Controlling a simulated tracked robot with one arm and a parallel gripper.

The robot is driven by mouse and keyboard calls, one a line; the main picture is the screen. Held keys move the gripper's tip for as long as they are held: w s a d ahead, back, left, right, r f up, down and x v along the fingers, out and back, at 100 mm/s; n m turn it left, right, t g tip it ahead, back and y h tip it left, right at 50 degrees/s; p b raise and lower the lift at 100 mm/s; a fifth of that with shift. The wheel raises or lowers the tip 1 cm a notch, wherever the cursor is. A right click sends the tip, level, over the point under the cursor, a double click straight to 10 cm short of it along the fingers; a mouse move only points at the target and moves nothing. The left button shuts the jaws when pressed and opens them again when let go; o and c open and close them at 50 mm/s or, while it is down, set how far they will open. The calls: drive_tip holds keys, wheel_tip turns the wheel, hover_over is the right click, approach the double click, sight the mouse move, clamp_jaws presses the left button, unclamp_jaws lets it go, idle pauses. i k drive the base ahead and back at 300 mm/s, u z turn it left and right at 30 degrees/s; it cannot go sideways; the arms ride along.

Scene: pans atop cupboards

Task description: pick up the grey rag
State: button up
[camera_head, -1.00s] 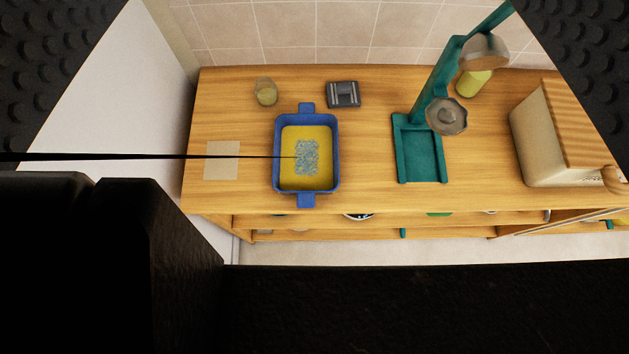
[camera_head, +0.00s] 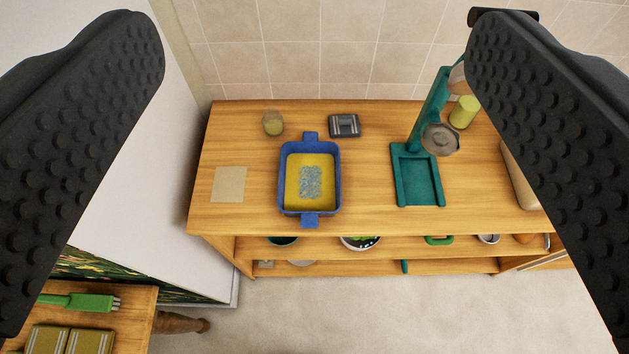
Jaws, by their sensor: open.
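The grey rag looks to be the small folded dark grey cloth (camera_head: 345,125) with pale stripes. It lies flat on the wooden cupboard top (camera_head: 255,150), near the tiled wall, behind a blue pan (camera_head: 282,190). My gripper (camera_head: 315,35) is open and empty, its two black studded fingers wide apart at the left and right of the view. The rag shows between the fingers, some way beyond them, and nothing touches it.
A glass jar (camera_head: 273,123) stands left of the rag. A teal stand (camera_head: 418,180) and a yellow-green container (camera_head: 463,112) are to the right. A beige square (camera_head: 229,184) lies left of the pan. Olive folded cloths (camera_head: 68,340) lie at lower left.

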sight(341, 126)
drive_tip(key=k, duration=0.5)
drive_tip(key=z, duration=0.4)
drive_tip(key=i, duration=1.7)
drive_tip(key=u, duration=0.8)
